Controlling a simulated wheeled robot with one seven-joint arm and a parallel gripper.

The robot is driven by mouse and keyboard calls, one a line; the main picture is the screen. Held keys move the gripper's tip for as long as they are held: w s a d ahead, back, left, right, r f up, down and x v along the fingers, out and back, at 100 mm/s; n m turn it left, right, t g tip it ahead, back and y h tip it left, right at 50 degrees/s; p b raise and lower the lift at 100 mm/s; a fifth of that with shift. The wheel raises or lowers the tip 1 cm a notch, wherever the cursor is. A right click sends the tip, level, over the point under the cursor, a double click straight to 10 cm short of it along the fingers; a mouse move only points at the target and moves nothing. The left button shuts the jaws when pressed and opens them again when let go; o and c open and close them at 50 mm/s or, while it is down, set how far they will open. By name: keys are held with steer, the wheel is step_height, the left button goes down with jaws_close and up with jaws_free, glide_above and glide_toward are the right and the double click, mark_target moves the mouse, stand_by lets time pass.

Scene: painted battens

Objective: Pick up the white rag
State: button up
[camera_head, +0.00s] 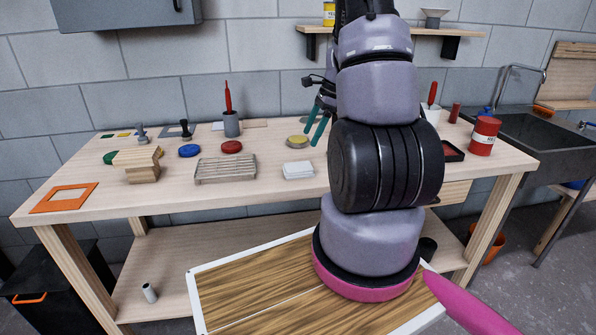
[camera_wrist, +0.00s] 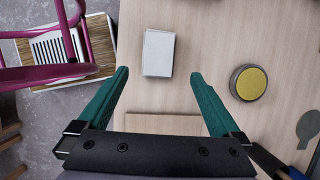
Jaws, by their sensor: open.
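The white rag (camera_head: 298,170) lies as a flat folded rectangle on the workbench, near its front edge. It also shows in the wrist view (camera_wrist: 158,53), at top centre. My gripper (camera_head: 320,121) is open, with green fingers, and is above the bench behind and to the right of the rag in the head view. In the wrist view my gripper (camera_wrist: 160,75) has nothing between its fingers. The rag appears between and just beyond the fingertips, apart from them. My arm hides part of the bench to the right.
A yellow-topped round tin (camera_head: 297,141) stands behind the rag; the wrist view shows it to the right (camera_wrist: 249,83). A slatted wooden rack (camera_head: 225,169) and a red disc (camera_head: 232,147) are to the left. A red can (camera_head: 484,136) stands at the right. Bench around the rag is clear.

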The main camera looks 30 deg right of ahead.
mark_target(299, 166)
steer(key=x, duration=0.5)
steer(key=shift+d+f, duration=0.2)
steer(key=shift+f, duration=0.25)
steer(key=x, duration=0.4)
steer(key=shift+s+a+f, duration=0.1)
steer(key=shift+a+f, duration=0.15)
steer(key=shift+a, duration=0.1)
steer(key=shift+a+f, duration=0.15)
steer(key=shift+f, duration=0.3)
steer(key=shift+f, duration=0.25)
steer(key=c, duration=1.3)
step_height(299, 166, up, 11)
steer(key=shift+f, duration=0.2)
